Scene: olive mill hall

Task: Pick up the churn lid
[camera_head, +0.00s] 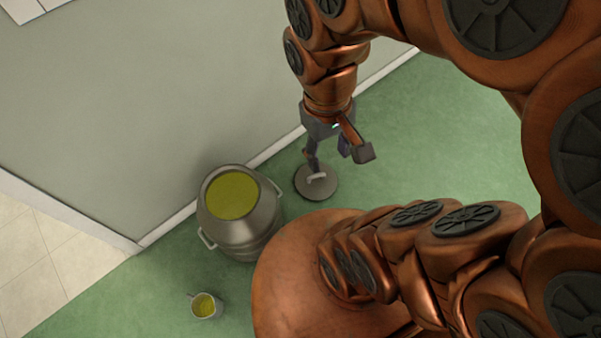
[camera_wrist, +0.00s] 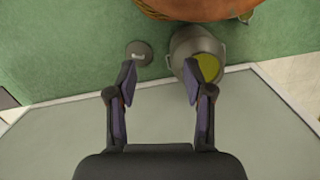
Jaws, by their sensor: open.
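The churn lid (camera_head: 325,190) is a round grey metal disc with a pale bar handle on top. It lies flat on the green floor, to the right of the churn in the head view. In the wrist view the lid (camera_wrist: 139,56) shows small, just beyond the left fingertip. My gripper (camera_head: 328,158) is open and empty, above the lid; in the head view one finger overlaps the lid's far part. In the wrist view my gripper (camera_wrist: 160,74) has its fingers wide apart, with bare floor between the tips. The lid looks well below the fingers.
An open metal churn (camera_head: 241,236) with yellow-green content stands left of the lid, near the wall (camera_head: 140,100). It also shows in the wrist view (camera_wrist: 186,47), behind the right finger. A small cup (camera_head: 205,306) of similar liquid stands in front. Green floor is clear to the right.

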